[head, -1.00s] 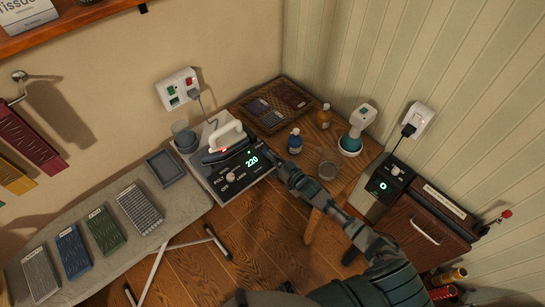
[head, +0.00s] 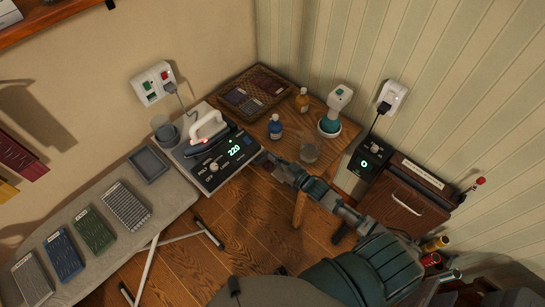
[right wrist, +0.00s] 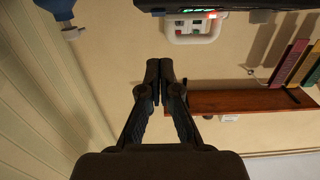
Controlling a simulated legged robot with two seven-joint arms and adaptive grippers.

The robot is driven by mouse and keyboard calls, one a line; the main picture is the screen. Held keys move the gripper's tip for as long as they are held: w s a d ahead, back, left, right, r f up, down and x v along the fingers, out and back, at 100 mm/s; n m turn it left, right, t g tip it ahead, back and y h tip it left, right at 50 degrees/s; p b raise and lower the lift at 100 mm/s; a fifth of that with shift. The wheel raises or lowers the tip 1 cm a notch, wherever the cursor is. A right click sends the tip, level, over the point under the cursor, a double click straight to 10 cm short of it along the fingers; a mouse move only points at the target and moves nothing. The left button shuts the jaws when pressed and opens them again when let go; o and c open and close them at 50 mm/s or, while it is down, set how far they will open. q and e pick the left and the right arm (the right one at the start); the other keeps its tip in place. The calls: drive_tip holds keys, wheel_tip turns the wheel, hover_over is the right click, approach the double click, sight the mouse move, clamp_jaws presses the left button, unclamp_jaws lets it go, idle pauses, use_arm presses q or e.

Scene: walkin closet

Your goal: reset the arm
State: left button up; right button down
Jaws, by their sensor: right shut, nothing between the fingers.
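My right arm comes in from the lower right in the head view. Its gripper (head: 264,162) is beside the front right corner of the iron's control station (head: 221,163), whose display reads 220. I cannot tell whether it touches the station. In the right wrist view the two fingers of my right gripper (right wrist: 160,72) are together with nothing between them. The white iron (head: 208,128) rests on the station. My left gripper is not in view.
The wooden table (head: 277,162) holds a blue bottle (head: 276,127), an amber bottle (head: 302,100), a steamer (head: 331,114), a glass (head: 309,150) and a woven tray (head: 249,110). An ironing board (head: 155,212) with several fabric samples lies left. A dark cabinet (head: 407,201) stands right.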

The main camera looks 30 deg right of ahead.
drive_tip(key=shift+d, duration=0.2)
drive_tip(key=s+d+f+m+g+h, duration=0.15)
drive_tip(key=s+f, duration=0.25)
drive_tip(key=f, duration=0.6)
drive_tip(key=s+d+f+g+h, duration=0.1)
drive_tip(key=s+f+g+h, duration=0.3)
drive_tip(key=f, duration=0.7)
drive_tip(key=s+d+f+m+g, duration=0.15)
drive_tip(key=s+f, duration=0.35)
drive_tip(key=f, duration=0.5)
drive_tip(key=s+a+f+g, duration=0.2)
drive_tip(key=s+f, duration=0.4)
drive_tip(key=s, duration=0.5)
drive_tip(key=s+a+f+n+g, duration=0.1)
drive_tip(key=s+a+f+g, duration=0.2)
drive_tip(key=s, duration=0.9)
drive_tip(key=s+a+f+g, duration=0.2)
drive_tip(key=s+f+g, duration=0.1)
drive_tip(key=s+f, duration=0.6)
drive_tip(key=s, duration=0.2)
drive_tip(key=shift+s+a+f+g, duration=0.15)
drive_tip(key=shift+s+a+g, duration=0.1)
drive_tip(key=shift+s+g, duration=0.15)
